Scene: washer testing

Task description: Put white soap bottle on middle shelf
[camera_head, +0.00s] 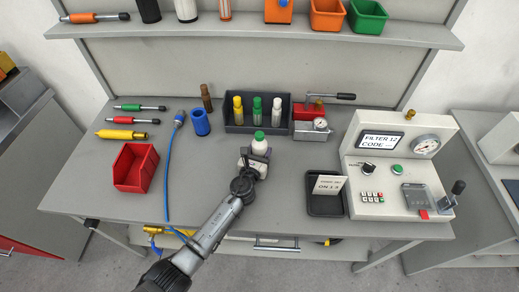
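A white bottle with a green cap (259,144) is upright near the middle of the workbench, in front of the dark tray. My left gripper (255,160) is at the bottle and hides its lower part. I cannot tell whether the fingers are closed on it, or whether its base touches the bench. A grey shelf (230,29) runs across the back panel above the bench. My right gripper is not in view.
A dark tray (267,128) with several small bottles stands behind the gripper. A red bin (136,167), a blue cup (200,122) and a brown bottle (206,98) are left. A tester (394,170) and black tray (326,206) are right. Shelf items include orange (327,14) and green bins (367,16).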

